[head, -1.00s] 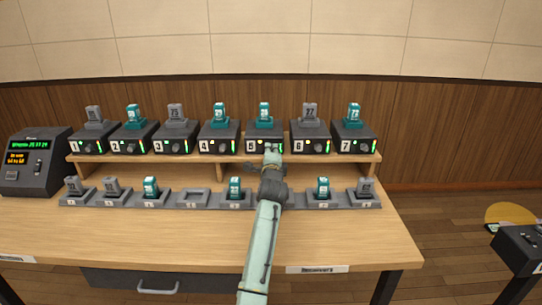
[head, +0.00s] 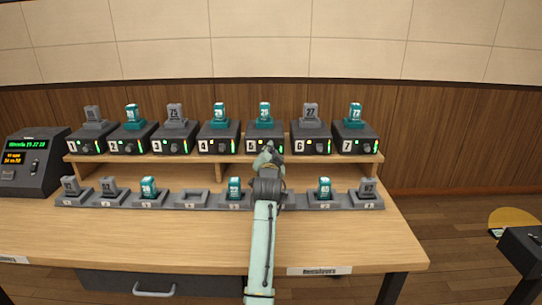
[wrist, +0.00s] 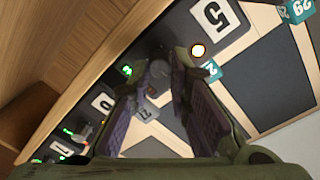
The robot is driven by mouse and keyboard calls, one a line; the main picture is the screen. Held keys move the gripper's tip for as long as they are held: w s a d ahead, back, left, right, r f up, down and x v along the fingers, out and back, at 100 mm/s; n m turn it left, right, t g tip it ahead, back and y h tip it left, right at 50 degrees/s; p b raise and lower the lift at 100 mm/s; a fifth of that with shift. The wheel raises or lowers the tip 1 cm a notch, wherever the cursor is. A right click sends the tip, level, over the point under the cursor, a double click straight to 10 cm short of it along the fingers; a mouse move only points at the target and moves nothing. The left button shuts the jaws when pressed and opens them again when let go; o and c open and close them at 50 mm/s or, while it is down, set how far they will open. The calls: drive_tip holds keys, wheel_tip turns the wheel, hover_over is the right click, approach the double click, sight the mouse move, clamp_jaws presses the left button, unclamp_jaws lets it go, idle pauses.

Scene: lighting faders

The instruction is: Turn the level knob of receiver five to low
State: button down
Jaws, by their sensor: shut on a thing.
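Receiver five (head: 264,134) is a dark box on the raised shelf, with a teal handset on top. My gripper (wrist: 160,82) is shut on this knob. In the head view my gripper (head: 268,156) is at the lower front of receiver five and hides the knob. A green light (wrist: 126,70) glows beside the fingers.
Receiver six (head: 310,137) and receiver four (head: 219,137) stand close on either side. A row of grey cradles (head: 191,200), some with handsets, lies below the shelf. A dark console (head: 33,160) is at the left. The front of the table (head: 190,250) is clear.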

drive_tip(key=shift+f+n+t+y, duration=0.15)
drive_tip(key=shift+n+t, duration=0.1)
drive_tip(key=shift+n, duration=6.5)
drive_tip(key=shift+f+n+t+y, duration=0.15)
drive_tip(key=shift+n+t, duration=0.1)
drive_tip(key=shift+n, duration=6.5)
drive_tip(key=shift+r+p, duration=0.1)
drive_tip(key=shift+p, duration=0.2)
drive_tip(key=c, duration=1.5)
unclamp_jaws()
